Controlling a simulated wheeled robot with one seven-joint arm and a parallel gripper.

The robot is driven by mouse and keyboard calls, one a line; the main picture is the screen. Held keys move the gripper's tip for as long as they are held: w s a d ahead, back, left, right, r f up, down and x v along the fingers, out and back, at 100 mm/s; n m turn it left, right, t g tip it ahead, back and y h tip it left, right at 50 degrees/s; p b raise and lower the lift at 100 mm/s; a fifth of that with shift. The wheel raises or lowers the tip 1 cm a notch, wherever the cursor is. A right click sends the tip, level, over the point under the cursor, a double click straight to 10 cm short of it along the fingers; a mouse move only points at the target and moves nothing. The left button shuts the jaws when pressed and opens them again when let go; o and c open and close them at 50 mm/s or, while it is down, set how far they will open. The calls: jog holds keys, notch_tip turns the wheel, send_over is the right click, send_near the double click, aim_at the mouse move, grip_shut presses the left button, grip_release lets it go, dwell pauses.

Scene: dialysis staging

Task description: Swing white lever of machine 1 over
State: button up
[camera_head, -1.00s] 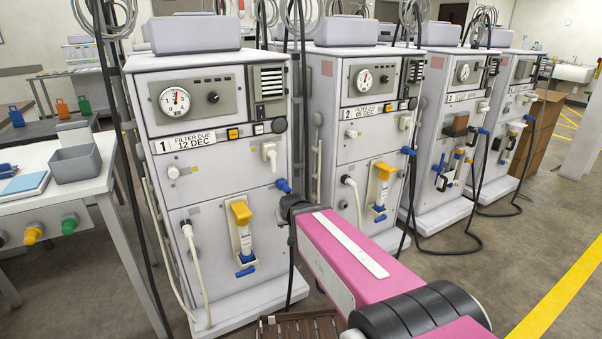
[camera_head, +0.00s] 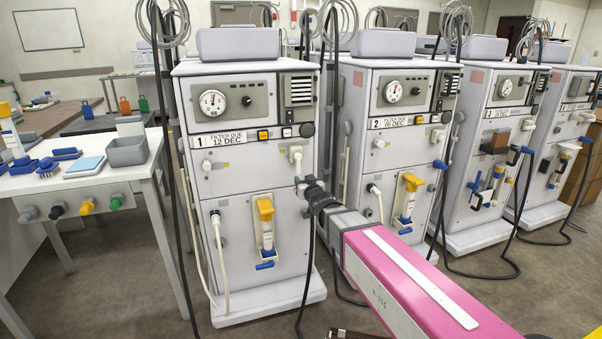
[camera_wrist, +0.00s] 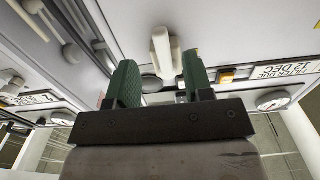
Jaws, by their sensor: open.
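Machine 1 (camera_head: 246,170), labelled "1 FILTER DUE 12 DEC", stands left of centre in the head view. Its white lever (camera_head: 296,155) is on the upper right of the front, below the dark round knob, with its handle pointing down. My gripper (camera_head: 303,182) is at the machine's front, just below the lever. In the wrist view the lever (camera_wrist: 161,48) shows between and beyond the two green fingertips of my open gripper (camera_wrist: 160,68). I cannot tell whether a finger touches it. The gripper hides the part of the front just below the lever.
Machine 2 (camera_head: 394,135) stands close on the right, with more machines beyond. A yellow-handled lever (camera_head: 265,210) and a white hose (camera_head: 219,250) are lower on machine 1. A table (camera_head: 150,172) with a grey bin (camera_head: 127,150) stands at left.

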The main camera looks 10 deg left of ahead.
aim_at(299, 174)
jog(key=x, duration=0.9)
jog(key=shift+w, duration=0.15)
grip_shut()
